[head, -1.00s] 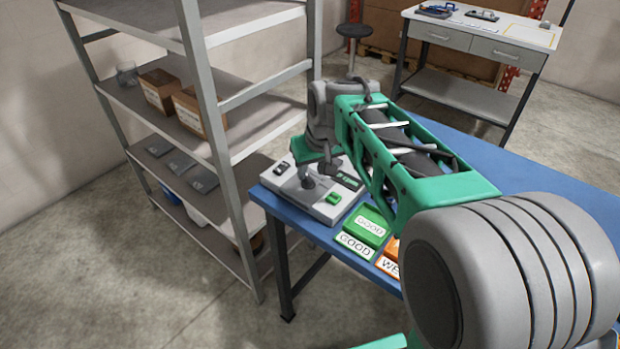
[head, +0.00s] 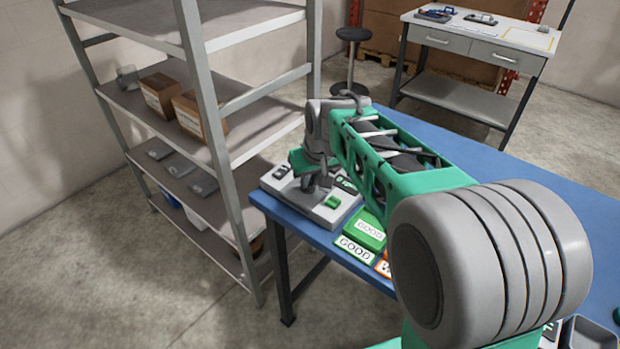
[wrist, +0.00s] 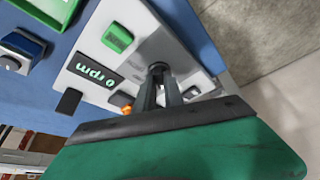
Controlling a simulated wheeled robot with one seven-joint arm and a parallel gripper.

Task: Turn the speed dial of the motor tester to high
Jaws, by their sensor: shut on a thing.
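The motor tester (head: 327,213) is a light grey box at the left end of the blue table. It has a green block-like control (wrist: 117,38) and a dark display (wrist: 95,76) reading 0 rpm in the wrist view. My gripper (wrist: 159,74) points down at the tester's face, its fingers closed around a small dark knob, the speed dial (wrist: 158,66). The fingers hide most of the dial, so its setting cannot be read. An orange part (wrist: 127,109) shows beside the fingers. In the head view my gripper (head: 310,187) partly covers the tester.
A green tray (head: 366,234) and a GOOD label (head: 355,248) lie in front of the tester, with an orange tray (head: 384,267) beside them. A grey shelf rack (head: 222,160) stands close on the left. A stool (head: 352,36) and second table (head: 480,45) are behind.

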